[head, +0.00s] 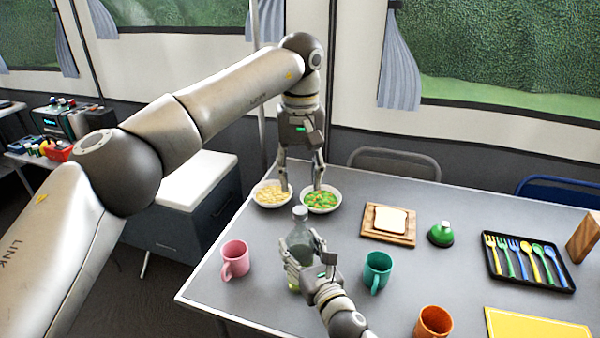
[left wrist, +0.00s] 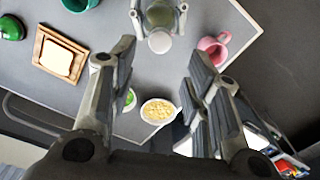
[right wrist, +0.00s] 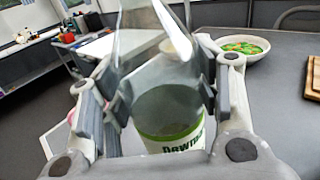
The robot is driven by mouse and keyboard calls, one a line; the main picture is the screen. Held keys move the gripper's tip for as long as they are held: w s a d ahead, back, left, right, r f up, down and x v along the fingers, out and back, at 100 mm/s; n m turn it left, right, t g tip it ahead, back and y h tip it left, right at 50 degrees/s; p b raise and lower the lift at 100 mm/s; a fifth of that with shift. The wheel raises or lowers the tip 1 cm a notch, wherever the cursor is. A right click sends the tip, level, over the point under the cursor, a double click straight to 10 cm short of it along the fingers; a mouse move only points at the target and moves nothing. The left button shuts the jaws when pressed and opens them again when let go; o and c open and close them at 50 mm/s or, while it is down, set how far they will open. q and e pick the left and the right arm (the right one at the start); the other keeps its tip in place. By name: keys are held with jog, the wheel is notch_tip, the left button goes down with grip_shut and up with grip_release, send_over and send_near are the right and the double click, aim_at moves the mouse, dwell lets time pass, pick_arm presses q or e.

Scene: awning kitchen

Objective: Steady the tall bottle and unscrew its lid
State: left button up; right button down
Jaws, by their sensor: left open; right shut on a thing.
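The tall bottle (head: 295,262) stands upright on the grey table, clear with a pale lid (head: 299,212) on top. My right gripper (head: 305,250) is shut around its body; in the right wrist view the bottle (right wrist: 165,105) with its green and white label sits between the fingers. My left gripper (head: 301,182) is open and empty, pointing down above the two bowls, behind and above the bottle. In the left wrist view the lid (left wrist: 160,41) shows beyond the open fingers, apart from them.
Bowls of pale food (head: 271,194) and green food (head: 321,199) stand behind the bottle. A pink mug (head: 235,259) is left of it, a teal mug (head: 377,271) right. Farther right are a bread board (head: 389,237), a green bell-shaped thing (head: 441,234) and a cutlery tray (head: 497,273).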

aim_at(300, 209)
pick_arm(q)
jog(key=m, duration=0.4)
jog(key=shift+m, duration=0.3)
jog(key=shift+f, duration=4.05)
jog(key=shift+c, duration=0.3)
